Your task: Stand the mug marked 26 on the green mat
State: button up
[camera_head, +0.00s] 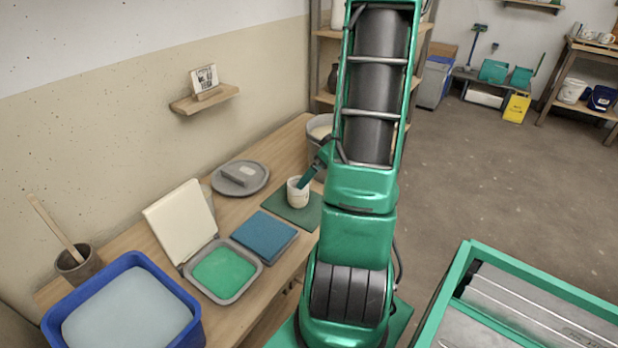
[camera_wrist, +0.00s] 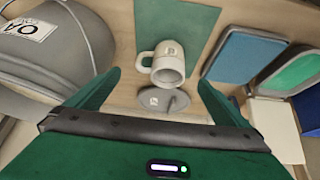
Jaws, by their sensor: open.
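The white mug (camera_head: 297,193) stands upright on the green mat (camera_head: 312,214) in the head view. The wrist view also shows the mug (camera_wrist: 165,60), with its handle and a small marking too small to read, and the green mat (camera_wrist: 195,20). My gripper (camera_head: 309,175) is close to the mug and partly hidden behind my arm. In the wrist view my gripper (camera_wrist: 159,77) is open, its two fingers apart on either side of the mug and not touching it. I cannot tell how far the fingertips are from the mug.
A grey bucket (camera_wrist: 75,45) is close beside the left finger in the wrist view.

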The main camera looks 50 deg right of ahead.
jog(key=s+a+r+m+g, duration=0.3)
jog(key=s+a+r, duration=0.4)
jog(key=a, duration=0.4)
jog(key=s+a+r+m+g, duration=0.3)
jog(key=s+a+r, duration=0.5)
jog(key=a, duration=0.3)
jog(key=shift+s+a+m, duration=0.25)
jog(key=shift+a+m, duration=0.05)
jog(key=shift+m, duration=0.2)
